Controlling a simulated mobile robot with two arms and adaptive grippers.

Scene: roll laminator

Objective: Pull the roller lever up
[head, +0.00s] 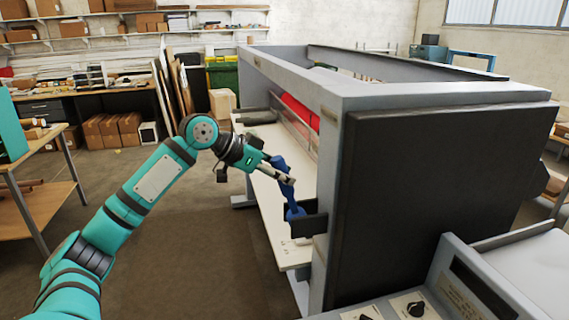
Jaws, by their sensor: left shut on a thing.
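The roll laminator (430,190) is a large grey and black machine filling the right half of the head view. Its roller lever (294,212) is a blue handle at the near end of the front, beside a dark bracket. My left gripper (288,180) reaches in from the left and is shut on the upper part of the blue lever. The fingers hide part of the handle. The lever stands roughly upright, tilted a little to the left at its top. My right gripper is not in view.
A white feed table (270,165) runs along the machine's front, with red rollers (300,112) behind a clear guard. A control panel with knobs (414,307) is at the bottom right. A wooden table (40,205) stands at the left. The floor between is clear.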

